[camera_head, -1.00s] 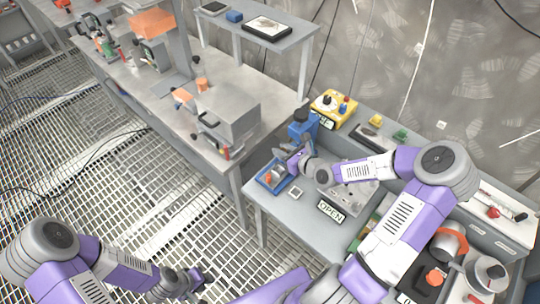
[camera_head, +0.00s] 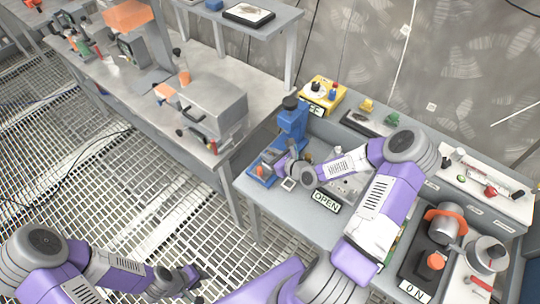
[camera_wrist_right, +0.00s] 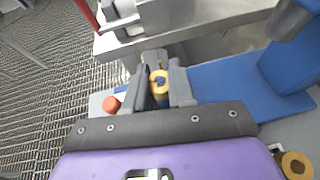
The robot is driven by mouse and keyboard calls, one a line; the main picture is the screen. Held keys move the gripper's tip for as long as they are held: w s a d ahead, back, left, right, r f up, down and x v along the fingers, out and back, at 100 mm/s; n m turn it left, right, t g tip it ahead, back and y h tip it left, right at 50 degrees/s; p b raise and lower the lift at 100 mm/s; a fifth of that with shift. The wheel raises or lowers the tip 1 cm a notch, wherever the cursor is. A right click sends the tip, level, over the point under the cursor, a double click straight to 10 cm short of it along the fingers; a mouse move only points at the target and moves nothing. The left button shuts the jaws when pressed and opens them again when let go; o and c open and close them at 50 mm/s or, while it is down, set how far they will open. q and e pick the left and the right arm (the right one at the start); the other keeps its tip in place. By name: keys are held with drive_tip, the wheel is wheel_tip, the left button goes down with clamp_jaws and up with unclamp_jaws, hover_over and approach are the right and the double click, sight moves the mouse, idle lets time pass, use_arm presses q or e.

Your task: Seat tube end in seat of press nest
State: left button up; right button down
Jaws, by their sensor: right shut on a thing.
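The blue press (camera_head: 291,122) stands at the left end of the near workbench. Its blue base (camera_wrist_right: 225,85) shows in the right wrist view. My right gripper (camera_head: 283,166) is low over the press base. In the right wrist view its fingers (camera_wrist_right: 165,88) are shut on a small tube (camera_wrist_right: 158,80) with a yellow ring-shaped end. The press nest's seat is hidden by the fingers, so I cannot tell whether the tube touches it. A red-orange knob (camera_wrist_right: 111,104) is left of the fingers. My left gripper (camera_head: 194,281) is low over the floor grating, away from the bench; its opening is unclear.
A yellow control box (camera_head: 323,95) stands behind the press. An OPEN sign (camera_head: 326,201) and a small pale square piece (camera_head: 288,184) lie near the front edge. Another yellow ring (camera_wrist_right: 296,166) shows at lower right in the wrist view. A grey box (camera_head: 213,103) is on the neighbouring bench.

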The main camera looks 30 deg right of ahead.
drive_tip(key=shift+f, duration=0.1)
drive_tip(key=c, duration=1)
unclamp_jaws()
drive_tip(key=shift+o, duration=0.2)
